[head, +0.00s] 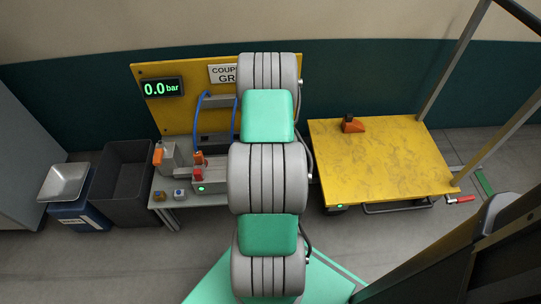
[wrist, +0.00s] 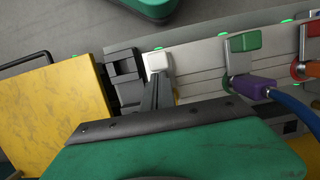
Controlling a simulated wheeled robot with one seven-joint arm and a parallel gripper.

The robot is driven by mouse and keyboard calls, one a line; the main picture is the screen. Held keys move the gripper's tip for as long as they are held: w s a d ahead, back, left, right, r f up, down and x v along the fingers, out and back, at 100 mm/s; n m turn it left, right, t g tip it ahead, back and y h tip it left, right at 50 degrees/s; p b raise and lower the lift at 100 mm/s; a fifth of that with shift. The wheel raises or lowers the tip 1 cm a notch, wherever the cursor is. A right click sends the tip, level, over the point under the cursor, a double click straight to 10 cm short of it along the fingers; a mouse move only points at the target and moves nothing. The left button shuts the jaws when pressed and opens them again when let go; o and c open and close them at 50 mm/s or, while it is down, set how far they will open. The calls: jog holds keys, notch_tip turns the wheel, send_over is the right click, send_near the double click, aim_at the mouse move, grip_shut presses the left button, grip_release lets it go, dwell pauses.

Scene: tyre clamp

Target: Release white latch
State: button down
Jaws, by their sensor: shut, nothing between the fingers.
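In the wrist view the white latch (wrist: 158,62) sits on a light grey rail, with its white cap at the top and a grey plate below it. My gripper (wrist: 154,80) is shut and empty; its dark, narrow fingers reach up from the green and black body at the bottom. The fingertips appear right at the lower edge of the white cap. I cannot tell if they touch it. The fingers hide part of the latch's plate. In the head view my arm covers the middle, and neither gripper nor white latch can be made out.
Dark blocks (wrist: 125,75) stand close left. The head view shows a yellow table (head: 385,165) and a dark bin (head: 122,175).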

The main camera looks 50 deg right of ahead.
jog(key=shift+s+a+r+p, duration=0.25)
jog(key=shift+s+a+p, duration=0.5)
jog(key=shift+a+p, duration=0.1)
jog(key=shift+s+a+f, duration=0.15)
jog(key=shift+f, duration=0.15)
jog(key=p+v, duration=0.6)
jog(key=v, duration=0.4)
jog(key=shift+r, duration=0.15)
jog(key=shift+w, duration=0.2)
